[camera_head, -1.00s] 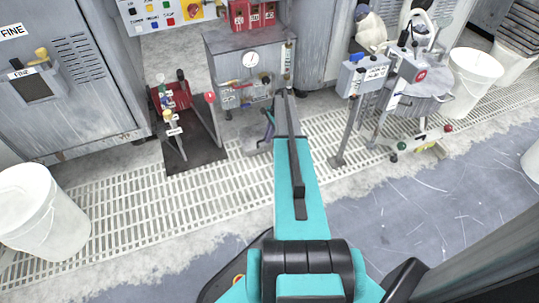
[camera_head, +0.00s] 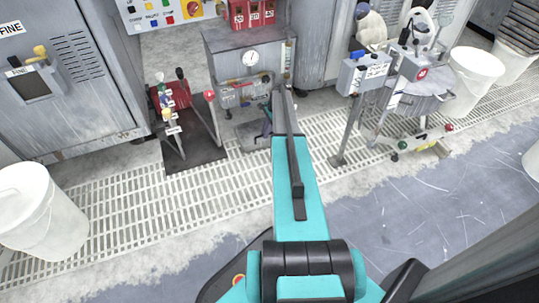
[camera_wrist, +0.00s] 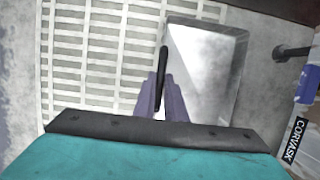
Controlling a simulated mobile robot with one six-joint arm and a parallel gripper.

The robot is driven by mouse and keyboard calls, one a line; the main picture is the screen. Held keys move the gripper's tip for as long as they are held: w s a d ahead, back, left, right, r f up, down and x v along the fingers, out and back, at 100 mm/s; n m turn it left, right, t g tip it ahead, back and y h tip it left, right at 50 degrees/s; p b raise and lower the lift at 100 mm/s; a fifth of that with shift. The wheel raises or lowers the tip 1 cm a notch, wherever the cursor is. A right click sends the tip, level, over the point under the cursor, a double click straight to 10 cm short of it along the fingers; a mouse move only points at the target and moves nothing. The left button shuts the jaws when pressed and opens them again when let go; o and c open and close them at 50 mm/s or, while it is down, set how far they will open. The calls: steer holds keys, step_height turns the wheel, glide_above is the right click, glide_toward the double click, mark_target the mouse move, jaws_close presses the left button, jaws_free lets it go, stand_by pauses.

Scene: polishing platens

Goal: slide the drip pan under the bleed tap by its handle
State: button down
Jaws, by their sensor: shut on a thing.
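The drip pan is a shallow grey tray with a raised rim (camera_wrist: 241,75), seen in the wrist view on the floor to the right of my fingers. Its dark bar handle (camera_wrist: 163,52) stands between my two purple fingers. My gripper (camera_wrist: 160,97) is shut on this handle. In the head view my gripper (camera_head: 266,127) is low in front of the grey cabinet, and part of the pan (camera_head: 247,136) shows to its left. My arm hides the rest. Small fittings (camera_head: 240,90) sit on the cabinet front; I cannot tell which is the bleed tap.
A dark base plate with levers (camera_head: 190,158) stands left of the pan. A grey pedestal box (camera_head: 362,75) and a wheeled stand (camera_head: 415,90) are at right. White buckets (camera_head: 42,215) stand at the sides. Light floor grating (camera_head: 130,210) lies open in front of the cabinet.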

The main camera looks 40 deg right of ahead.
steer(key=c, duration=1.7)
jaws_free()
steer(key=shift+c, duration=0.2)
steer(key=p+v, duration=0.4)
steer(key=v, duration=0.9)
steer(key=shift+r, duration=0.4)
steer(key=shift+s+d, duration=0.1)
